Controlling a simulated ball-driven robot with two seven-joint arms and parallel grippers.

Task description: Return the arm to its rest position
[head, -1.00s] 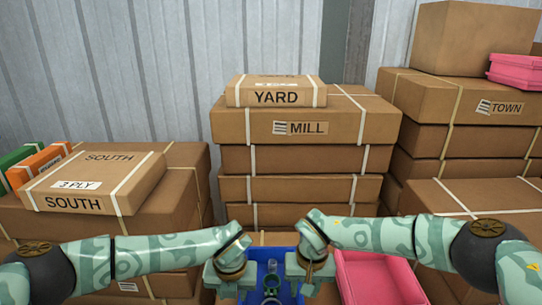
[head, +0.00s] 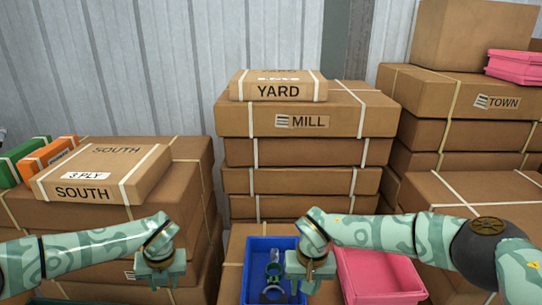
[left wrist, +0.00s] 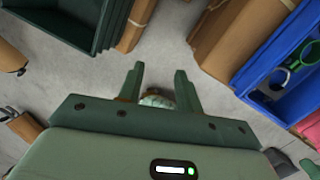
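My left gripper (head: 160,276) is at the lower left of the head view, left of the blue bin and in front of the left box stack. In the left wrist view its two fingers (left wrist: 158,85) stand apart with nothing held between them; grey floor shows beyond. My right gripper (head: 310,280) is at the right edge of the blue bin, between it and the pink bin. Its fingertips are small and partly cut off, so I cannot tell its opening.
A blue bin (head: 256,248) holds metal ring-like parts (head: 273,275); it also shows in the left wrist view (left wrist: 262,70). A pink bin (head: 378,280) is to its right. Stacked cardboard boxes (head: 290,152) stand behind. A dark green bin (left wrist: 75,22) shows at the upper left of the wrist view.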

